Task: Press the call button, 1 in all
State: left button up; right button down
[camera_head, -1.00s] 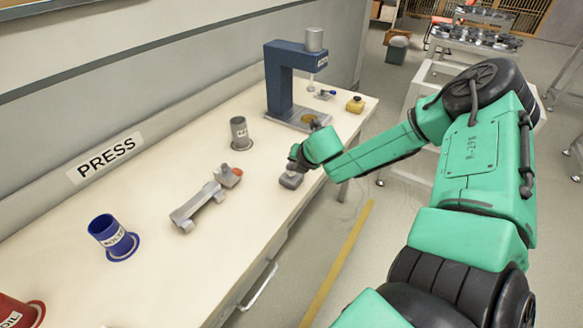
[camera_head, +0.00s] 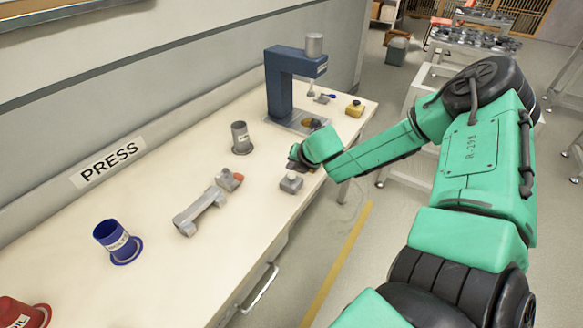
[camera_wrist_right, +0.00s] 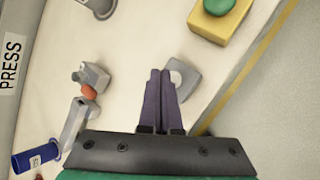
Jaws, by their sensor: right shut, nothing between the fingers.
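A small grey box (camera_head: 291,183) with a pale round button (camera_head: 292,176) on top sits near the table's front edge. It also shows in the right wrist view (camera_wrist_right: 188,73), partly hidden behind my fingers. A yellow box (camera_head: 355,107) stands farther back; the wrist view shows a yellow box (camera_wrist_right: 222,28) with a green dome button. Neither is labelled as the call button. My right gripper (camera_head: 295,158) is shut and empty, with its tips just above and beyond the grey box, seemingly apart from it. My left gripper is not in view.
A blue press (camera_head: 279,85) stands at the back of the table.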

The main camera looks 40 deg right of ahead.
aim_at(292, 176)
notch_tip(292, 176, up, 5)
jog(key=p, duration=0.4)
jog(key=shift+f, duration=0.1)
dwell(0.5)
